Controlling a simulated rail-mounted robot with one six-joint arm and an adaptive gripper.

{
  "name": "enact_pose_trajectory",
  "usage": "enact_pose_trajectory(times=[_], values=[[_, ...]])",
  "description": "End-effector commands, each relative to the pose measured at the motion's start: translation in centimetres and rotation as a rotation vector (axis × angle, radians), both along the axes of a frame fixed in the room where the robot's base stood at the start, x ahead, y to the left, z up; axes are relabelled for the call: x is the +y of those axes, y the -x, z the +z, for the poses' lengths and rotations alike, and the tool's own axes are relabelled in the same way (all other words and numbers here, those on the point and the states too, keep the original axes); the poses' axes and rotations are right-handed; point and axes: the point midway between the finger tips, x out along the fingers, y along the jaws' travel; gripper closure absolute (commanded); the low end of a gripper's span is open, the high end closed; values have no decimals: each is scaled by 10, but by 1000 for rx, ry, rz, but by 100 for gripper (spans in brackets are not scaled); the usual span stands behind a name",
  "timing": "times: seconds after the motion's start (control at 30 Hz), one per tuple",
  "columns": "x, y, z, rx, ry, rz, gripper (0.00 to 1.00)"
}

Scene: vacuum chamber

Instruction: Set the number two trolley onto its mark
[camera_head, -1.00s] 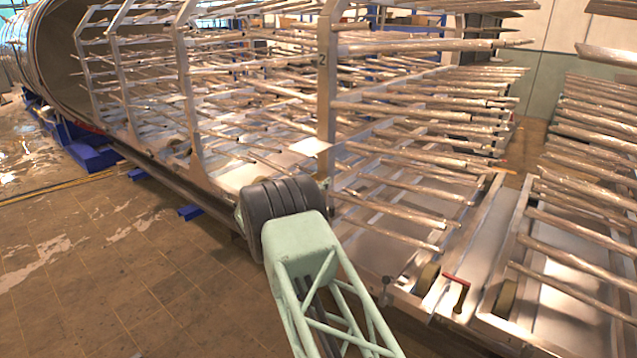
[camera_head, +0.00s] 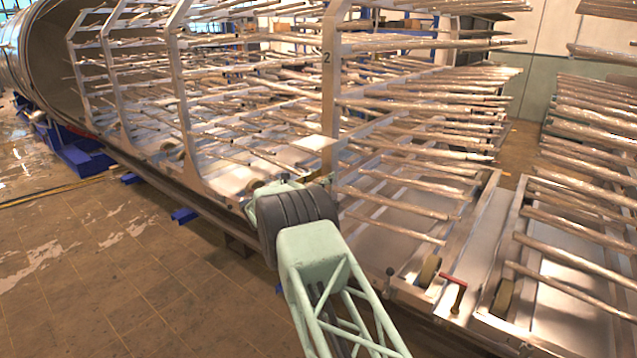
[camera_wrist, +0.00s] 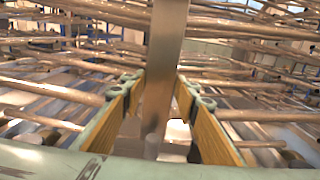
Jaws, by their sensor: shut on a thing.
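The number two trolley is a pale metal frame with an upright post (camera_head: 328,105) bearing a "2" near its top and many foil-wrapped rods reaching out. Its post also shows in the wrist view (camera_wrist: 165,60). My gripper (camera_wrist: 160,92) has its two yellow-padded fingers on either side of this post and is shut on it. In the head view my wrist hides the fingers low at the post. I cannot make out a floor or rail mark for the trolley.
The round chamber mouth (camera_head: 50,65) opens at the left behind further uprights. A long dark rail (camera_head: 160,180) runs beside the trolleys. A red-handled lever (camera_head: 457,290) stands at the lower right near wheels. Tiled floor (camera_head: 100,270) at the left is mostly clear.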

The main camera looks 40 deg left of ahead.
Motion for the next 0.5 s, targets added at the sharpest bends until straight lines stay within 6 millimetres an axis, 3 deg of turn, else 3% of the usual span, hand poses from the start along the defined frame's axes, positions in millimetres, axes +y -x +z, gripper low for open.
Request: enact_pose_trajectory(times=[0.3,0.5], values=[[-1,-25,-1,-1,-1,-1,91],[-1,-30,-1,0,2,0,91]])
